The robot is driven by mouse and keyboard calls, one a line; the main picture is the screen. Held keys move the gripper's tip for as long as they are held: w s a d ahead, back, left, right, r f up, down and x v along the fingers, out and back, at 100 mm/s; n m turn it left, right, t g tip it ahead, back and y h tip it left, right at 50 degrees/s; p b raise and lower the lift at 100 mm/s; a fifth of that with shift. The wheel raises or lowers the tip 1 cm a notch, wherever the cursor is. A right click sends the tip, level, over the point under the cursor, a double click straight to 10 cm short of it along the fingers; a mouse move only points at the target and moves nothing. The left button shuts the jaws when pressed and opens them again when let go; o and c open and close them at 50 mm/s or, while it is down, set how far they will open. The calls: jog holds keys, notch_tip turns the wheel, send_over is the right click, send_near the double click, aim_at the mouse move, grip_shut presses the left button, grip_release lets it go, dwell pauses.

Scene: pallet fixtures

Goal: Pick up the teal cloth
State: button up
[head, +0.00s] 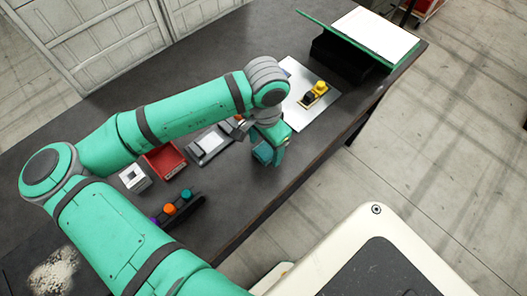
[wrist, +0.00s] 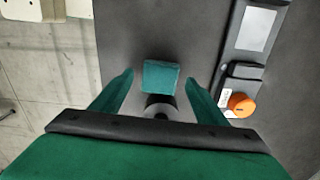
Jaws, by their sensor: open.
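The teal cloth (wrist: 160,76) shows in the wrist view as a small folded square on the dark table top. My gripper (wrist: 159,82) is open, with one green finger on each side of the cloth and a visible gap on both sides. In the head view the cloth (head: 262,153) shows beside my gripper (head: 269,155), partly hidden by a finger. I cannot tell how high the fingertips are above the table.
A grey device with an orange knob (wrist: 240,103) lies right of the gripper in the wrist view. On the table (head: 235,205) are a red bin (head: 165,162), a metal plate (head: 318,112) with a yellow-black part, and a dark bar with coloured knobs (head: 180,210). The table edge is near the cloth.

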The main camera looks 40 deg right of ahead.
jog(key=shift+s+f, duration=0.1)
jog(key=shift+f, duration=0.45)
jog(key=c, duration=1.1)
jog(key=shift+c, duration=0.2)
jog(key=shift+r, duration=0.1)
